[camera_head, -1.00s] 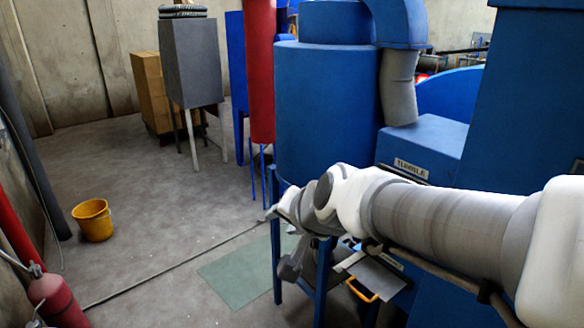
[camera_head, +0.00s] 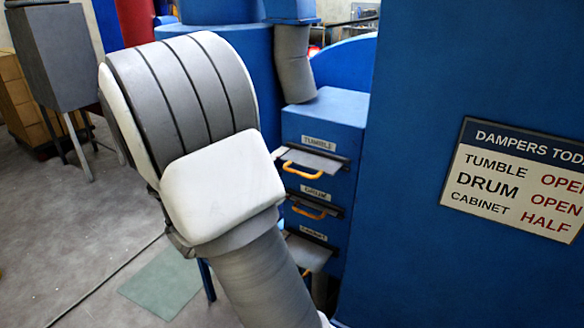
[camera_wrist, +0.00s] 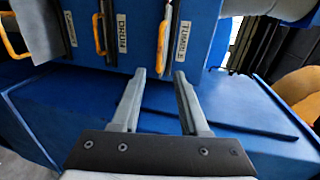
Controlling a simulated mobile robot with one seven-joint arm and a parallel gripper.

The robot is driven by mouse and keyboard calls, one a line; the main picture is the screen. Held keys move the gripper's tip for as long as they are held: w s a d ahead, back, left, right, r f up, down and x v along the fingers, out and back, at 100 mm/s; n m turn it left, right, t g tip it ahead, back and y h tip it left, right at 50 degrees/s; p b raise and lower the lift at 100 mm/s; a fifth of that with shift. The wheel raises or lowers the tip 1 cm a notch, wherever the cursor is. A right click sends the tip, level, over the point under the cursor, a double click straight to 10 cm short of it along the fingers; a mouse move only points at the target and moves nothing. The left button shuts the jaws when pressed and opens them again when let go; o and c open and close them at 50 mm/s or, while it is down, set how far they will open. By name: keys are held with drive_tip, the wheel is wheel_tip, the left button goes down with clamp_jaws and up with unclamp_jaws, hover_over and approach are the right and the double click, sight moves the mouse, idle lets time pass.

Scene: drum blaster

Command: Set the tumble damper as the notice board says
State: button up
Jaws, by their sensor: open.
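The notice board (camera_head: 520,180) at the right of the head view reads TUMBLE OPEN, DRUM OPEN, CABINET HALF; its right edge is cut off. The tumble damper (camera_head: 314,160) is the top slide in the blue housing; its grey plate sticks out, with a yellow handle (camera_head: 302,170). In the wrist view the TUMBLE label (camera_wrist: 183,38) is right of the tumble damper's edge-on plate (camera_wrist: 163,42). My gripper (camera_wrist: 160,75) is open and empty, its fingertips pointing at the housing near the tumble plate. The head view hides my gripper behind my arm.
The drum damper's handle (camera_head: 309,211) is just below the tumble one; it also shows in the wrist view (camera_wrist: 99,35). The cabinet damper's plate (camera_head: 308,252) sticks out at the bottom. A blue panel (camera_head: 430,90) stands close on the right. Open floor lies left.

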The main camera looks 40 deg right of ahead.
sight(299, 174)
drive_tip(key=p+x, duration=0.1)
drive_tip(key=x, duration=1.6)
clamp_jaws()
drive_tip(key=shift+f, duration=0.15)
